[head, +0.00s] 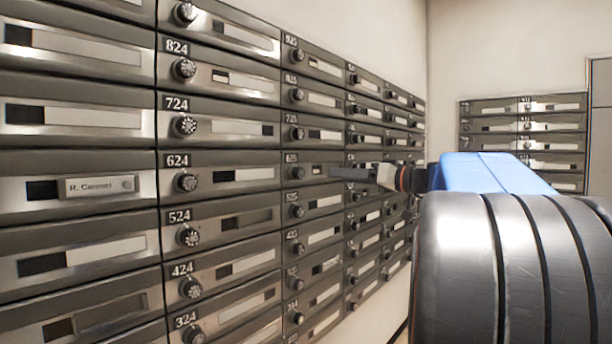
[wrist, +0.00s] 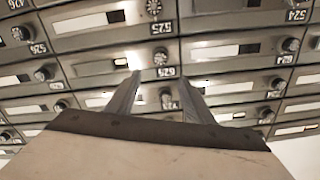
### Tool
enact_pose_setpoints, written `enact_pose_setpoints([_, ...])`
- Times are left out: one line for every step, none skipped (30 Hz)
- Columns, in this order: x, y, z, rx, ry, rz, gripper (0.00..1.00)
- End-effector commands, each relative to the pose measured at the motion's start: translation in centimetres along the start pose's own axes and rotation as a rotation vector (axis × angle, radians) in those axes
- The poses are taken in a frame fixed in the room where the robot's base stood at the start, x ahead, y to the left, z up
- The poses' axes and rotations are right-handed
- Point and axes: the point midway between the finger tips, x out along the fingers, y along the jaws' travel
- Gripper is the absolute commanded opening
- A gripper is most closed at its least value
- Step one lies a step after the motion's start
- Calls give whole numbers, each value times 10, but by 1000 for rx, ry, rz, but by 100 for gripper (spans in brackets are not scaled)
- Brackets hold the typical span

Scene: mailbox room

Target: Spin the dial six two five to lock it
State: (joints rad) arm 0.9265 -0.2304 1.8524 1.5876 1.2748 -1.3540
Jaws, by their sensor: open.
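In the wrist view, which looks upside down, the 625 dial (wrist: 160,56) shows just beyond and between the open fingertips (wrist: 160,78). Nothing is between the fingers that I can see them touch. The dial's exact setting is too small to read.
Neighbouring dials are close by: the 525 dial (wrist: 153,7) and the 725 dial (head: 297,133). The 624 dial (head: 186,182) is one column left. More mailboxes (head: 553,125) stand on the far wall. The bare wall (head: 520,45) above them is clear.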

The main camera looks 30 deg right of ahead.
Motion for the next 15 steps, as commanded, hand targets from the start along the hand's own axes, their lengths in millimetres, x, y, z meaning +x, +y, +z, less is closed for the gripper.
enact_pose_setpoints([7, 0, 0, 1, -1, -4, 48])
enact_pose_setpoints([11, 0, 1, 1, -1, -3, 48])
enact_pose_setpoints([17, 0, 1, 1, -2, -4, 48])
enact_pose_setpoints([20, 0, 1, 1, -2, -4, 48])
enact_pose_setpoints([24, 0, 1, 1, -2, -3, 48])
enact_pose_setpoints([30, -1, 1, 1, -2, -3, 48])
enact_pose_setpoints([34, -1, 1, 1, -2, -4, 48])
enact_pose_setpoints([38, 0, 1, 1, -2, -3, 48])
enact_pose_setpoints([44, -1, 1, 0, -2, -3, 48])
enact_pose_setpoints([47, -1, 1, 0, -2, -4, 48])
enact_pose_setpoints([52, -1, 1, 0, -2, -3, 48])
enact_pose_setpoints([57, -1, 1, 1, -2, -3, 48])
enact_pose_setpoints([62, -1, 1, 1, -2, -3, 48])
enact_pose_setpoints([66, 0, 1, 1, -3, -3, 48])
enact_pose_setpoints([72, 0, 1, 2, -3, -3, 48])
